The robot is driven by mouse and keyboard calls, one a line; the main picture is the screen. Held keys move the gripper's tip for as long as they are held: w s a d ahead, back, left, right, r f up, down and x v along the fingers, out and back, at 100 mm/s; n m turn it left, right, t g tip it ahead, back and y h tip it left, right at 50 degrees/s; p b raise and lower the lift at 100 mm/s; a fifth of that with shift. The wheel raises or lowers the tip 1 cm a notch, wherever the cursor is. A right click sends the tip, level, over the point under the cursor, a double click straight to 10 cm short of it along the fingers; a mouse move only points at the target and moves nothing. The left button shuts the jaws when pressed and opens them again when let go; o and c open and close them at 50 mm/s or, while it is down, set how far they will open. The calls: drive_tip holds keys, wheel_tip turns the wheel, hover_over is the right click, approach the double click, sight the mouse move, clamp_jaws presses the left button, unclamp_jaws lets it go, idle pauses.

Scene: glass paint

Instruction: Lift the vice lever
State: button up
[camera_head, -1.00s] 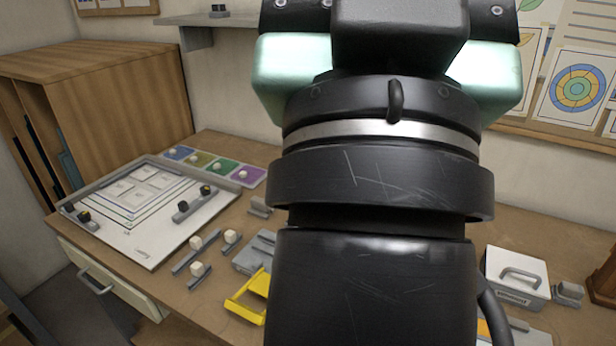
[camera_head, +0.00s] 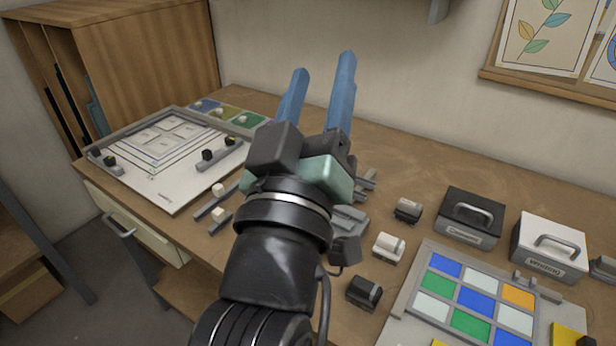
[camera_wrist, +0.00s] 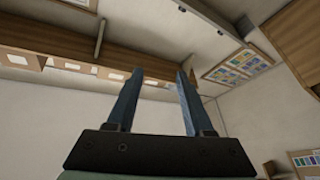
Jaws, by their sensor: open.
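My gripper (camera_head: 323,66) has two blue fingers pointing up and away above the workbench, spread apart with nothing between them. It also shows in the wrist view (camera_wrist: 160,72), open and empty, facing walls and a shelf. A grey metal block, apparently part of the vice (camera_head: 350,222), shows on the bench just right of my wrist. My arm hides part of it. No yellow lever is visible now; its place appears to be behind my arm. My gripper is well above the bench and touches nothing.
A white drawing board (camera_head: 178,187) lies at the left. A panel of coloured tiles (camera_head: 410,318) lies at the front right. A black box (camera_head: 470,218) and a white box (camera_head: 549,247) with handles stand behind it. Small blocks lie between. The back centre of the bench is clear.

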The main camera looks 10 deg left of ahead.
drive_tip(key=s+a+f+n+g+b, duration=0.2)
drive_tip(key=a+f+n, duration=0.15)
drive_tip(key=f, duration=0.85)
drive_tip(key=s+a+f+n+g+b, duration=0.1)
drive_tip(key=a+f+n+g+b, duration=0.3)
drive_tip(key=f, duration=0.7)
drive_tip(key=s+a+f+n, duration=0.25)
drive_tip(key=f+n, duration=0.25)
drive_tip(key=f, duration=0.7)
drive_tip(key=w, duration=0.4)
drive_tip(key=w+f, duration=0.1)
drive_tip(key=w, duration=0.8)
drive_tip(key=shift+w+a+f, duration=0.15)
drive_tip(key=shift+a+f, duration=0.2)
drive_tip(key=shift+a, duration=0.05)
clamp_jaws()
